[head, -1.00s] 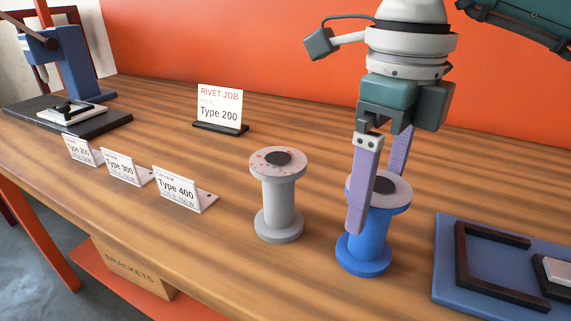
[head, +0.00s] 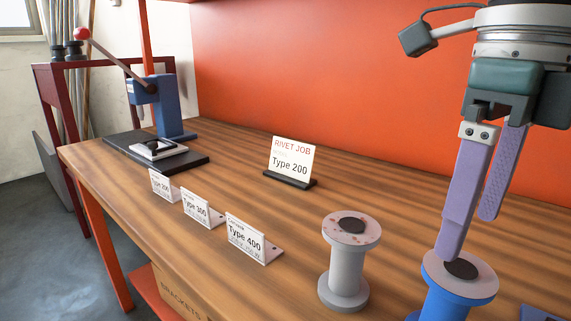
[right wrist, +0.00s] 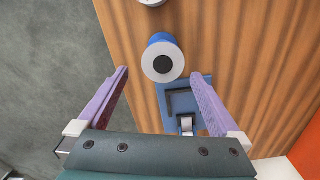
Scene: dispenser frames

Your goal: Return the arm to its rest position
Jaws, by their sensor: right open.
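My right gripper (head: 468,232) has two purple fingers spread apart with nothing between them. It is above the blue spool (head: 440,303), which has a pale top with a dark centre; one finger overlaps that top in the head view. In the right wrist view, the blue spool (right wrist: 163,62) lies beyond the open fingertips (right wrist: 160,75), clear of both. The lower part of the spool is cut off in the head view. My left gripper is not in view.
A grey spool (head: 345,270) stands left of the blue one. Small type signs (head: 245,240) and a Rivet Job sign (head: 291,160) stand on the wooden bench (head: 120,185). A blue lever press (head: 165,105) is at the far end.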

